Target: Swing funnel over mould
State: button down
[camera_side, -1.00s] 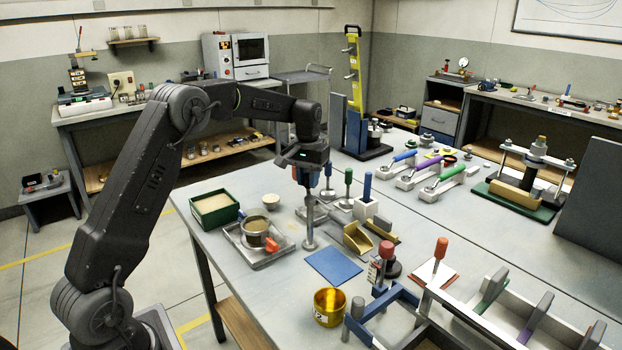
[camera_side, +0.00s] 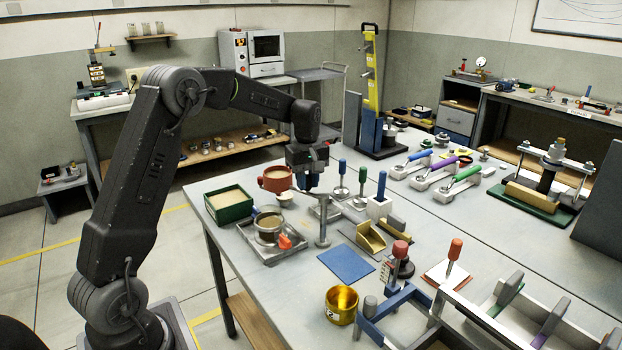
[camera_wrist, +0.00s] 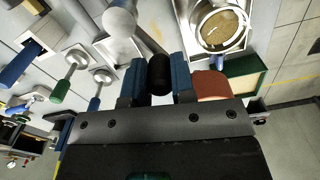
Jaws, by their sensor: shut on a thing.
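A red, round funnel-like cup (camera_side: 276,180) with a pale, sand-coloured top shows left of my gripper (camera_side: 309,186). In the wrist view part of this red body (camera_wrist: 211,86) shows beside the right finger. My gripper (camera_wrist: 160,76) is shut on a black knob (camera_wrist: 160,73) between its blue fingers. A metal post (camera_side: 322,225) stands just below and right of the gripper, with a bar running up-left from it. The round mould (camera_side: 268,229) with brown contents stands in a grey metal tray (camera_side: 285,256). It shows at upper right in the wrist view (camera_wrist: 222,30); the red cup is beside it, not covering it.
A green box (camera_side: 228,206) of sand stands left of the mould and a small white cup (camera_side: 285,199) behind it. Green- and blue-handled tools (camera_side: 362,187) stand right of my gripper. A blue mat (camera_side: 346,264) lies in front, with a brass cup (camera_side: 341,305) nearer.

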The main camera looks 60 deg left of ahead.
jog(key=shift+s+d+r+n, duration=0.1)
jog(key=shift+s+d+n, duration=0.15)
jog(key=shift+n, duration=0.6)
jog(key=shift+s+d+f+n, duration=0.1)
jog(key=shift+s+n, duration=0.25)
jog(key=shift+n, duration=0.45)
jog(key=shift+s+d+r+n, duration=0.1)
jog(key=shift+s+d+n, duration=0.15)
jog(key=shift+n, duration=0.6)
jog(key=c, duration=1)
grip_release()
jog(key=shift+s, duration=0.1)
jog(key=shift+o, duration=0.2)
notch_tip(320, 180, up, 14)
